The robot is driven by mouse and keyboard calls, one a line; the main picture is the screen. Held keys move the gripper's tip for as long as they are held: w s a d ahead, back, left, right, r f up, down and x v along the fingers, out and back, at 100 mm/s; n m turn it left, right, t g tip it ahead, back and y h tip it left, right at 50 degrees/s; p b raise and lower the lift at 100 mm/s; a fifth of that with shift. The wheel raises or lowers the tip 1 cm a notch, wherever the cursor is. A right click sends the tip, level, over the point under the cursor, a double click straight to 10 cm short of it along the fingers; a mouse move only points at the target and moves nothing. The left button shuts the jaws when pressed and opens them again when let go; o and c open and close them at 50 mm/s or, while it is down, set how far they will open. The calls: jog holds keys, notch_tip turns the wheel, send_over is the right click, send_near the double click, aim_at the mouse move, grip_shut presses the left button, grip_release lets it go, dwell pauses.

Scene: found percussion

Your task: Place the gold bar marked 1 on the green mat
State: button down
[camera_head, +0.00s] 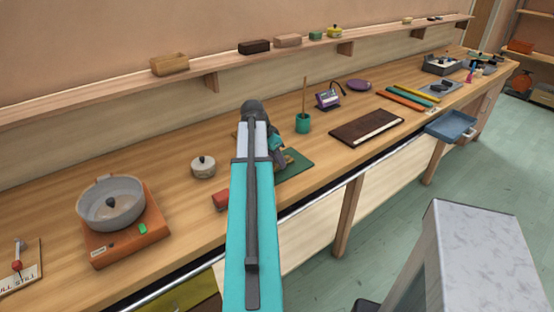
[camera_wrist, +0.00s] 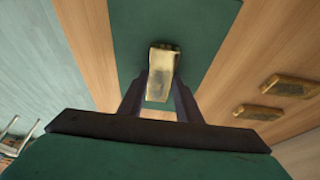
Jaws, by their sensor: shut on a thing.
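My gripper (camera_wrist: 160,84) is shut on a gold bar (camera_wrist: 161,72), with one dark finger on each side of it. No number is readable on the bar. The green mat (camera_wrist: 205,25) lies directly beneath the bar in the wrist view. I cannot tell whether the bar touches the mat. In the head view the green mat (camera_head: 297,167) lies near the bench's front edge, partly hidden by my arm. Two more gold bars, an upper one (camera_wrist: 290,86) and a lower one (camera_wrist: 259,112), lie on bare wood to the right of the mat in the wrist view.
A white lidded pot (camera_head: 203,167) and a red block (camera_head: 220,200) stand left of my arm. A grey pan (camera_head: 112,206) sits on an orange base further left. A teal cup (camera_head: 303,123) with a stick and a dark board (camera_head: 366,128) lie right of the mat.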

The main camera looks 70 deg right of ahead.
jog(key=shift+f, duration=0.1)
jog(key=c, duration=1.3)
grip_release()
jog(key=shift+r, duration=0.2)
jog(key=shift+b+v, duration=0.85)
jog(key=shift+v, duration=5.1)
jog(key=shift+a+f, duration=0.1)
